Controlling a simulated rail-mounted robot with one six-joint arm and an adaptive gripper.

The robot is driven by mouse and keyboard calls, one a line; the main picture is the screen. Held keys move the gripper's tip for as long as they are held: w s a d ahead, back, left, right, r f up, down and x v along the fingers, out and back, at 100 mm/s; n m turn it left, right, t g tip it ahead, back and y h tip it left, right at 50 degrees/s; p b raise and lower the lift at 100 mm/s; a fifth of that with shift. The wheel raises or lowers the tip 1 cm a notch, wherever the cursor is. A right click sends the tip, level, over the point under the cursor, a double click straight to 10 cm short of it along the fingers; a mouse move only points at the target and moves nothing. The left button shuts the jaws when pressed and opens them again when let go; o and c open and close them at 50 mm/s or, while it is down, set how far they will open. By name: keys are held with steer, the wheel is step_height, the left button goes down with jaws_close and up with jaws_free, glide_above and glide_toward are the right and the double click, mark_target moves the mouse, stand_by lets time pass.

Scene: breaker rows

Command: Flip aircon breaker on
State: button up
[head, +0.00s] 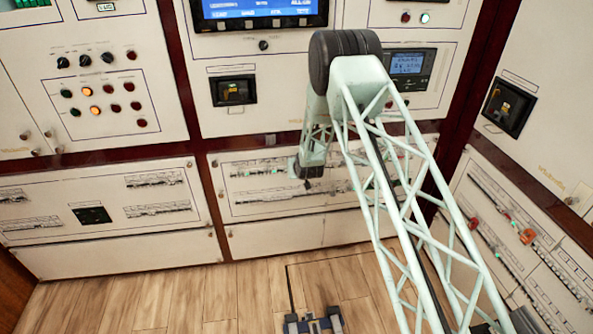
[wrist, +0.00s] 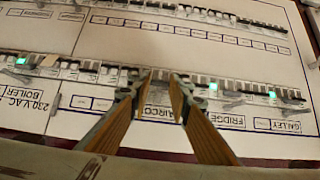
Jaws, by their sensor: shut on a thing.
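In the wrist view, my gripper (wrist: 163,76) has its two tan fingers at the lower breaker row, above the label that reads AIRCO (wrist: 158,112), partly covered by the fingers. The fingertips are shut on the aircon breaker (wrist: 162,73), with a narrow gap between them where the breaker sits. The breaker's lever is too small and covered to read its position. No green light shows at it. In the head view, my arm reaches down to the lower middle breaker panel (head: 270,212), and the fingertips cannot be made out.
The fridge label (wrist: 203,118) and galley label (wrist: 285,127) are to the right, the boiler label (wrist: 27,115) to the left. Neighbouring breakers stand close on both sides; green lights (wrist: 213,86) show at some. An upper breaker row (wrist: 200,12) runs above. Wooden floor (head: 140,300) lies below.

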steer(key=shift+r, duration=0.1)
stand_by(0.6)
steer(key=o, duration=0.8)
steer(key=shift+o, duration=0.2)
steer(key=shift+r, duration=0.1)
steer(key=v, duration=1.1)
steer(key=shift+s+r, duration=0.2)
steer(key=shift+r, duration=0.2)
